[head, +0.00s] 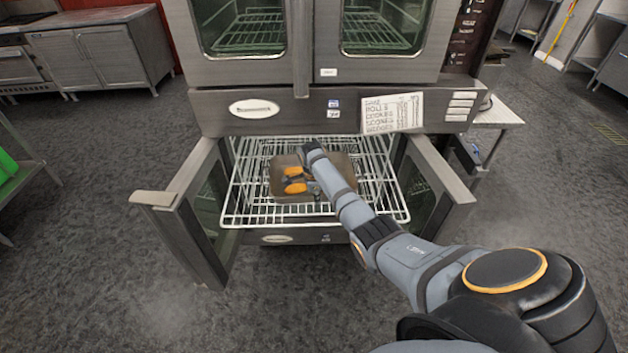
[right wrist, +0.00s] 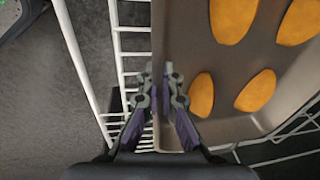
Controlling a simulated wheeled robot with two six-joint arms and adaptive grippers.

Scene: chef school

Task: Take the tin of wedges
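A brown-grey rectangular tin (head: 340,166) with several orange wedges (head: 294,187) sits on a white wire rack in the open lower oven. In the right wrist view the tin (right wrist: 222,125) lies to the right, with the wedges (right wrist: 200,95) spread on its floor. My right arm reaches into the oven, and its gripper (right wrist: 161,85) is at the tin's left wall. Its two fingers stand close together on either side of that wall and look closed on it. In the head view the fingers are small and hard to make out. My left gripper is not in view.
The wire rack (head: 240,205) is pulled out between two open oven doors, left (head: 195,205) and right (head: 432,175). The upper oven (head: 310,40) with glass doors is closed above. A side table (head: 497,117) stands at right. The floor in front is clear.

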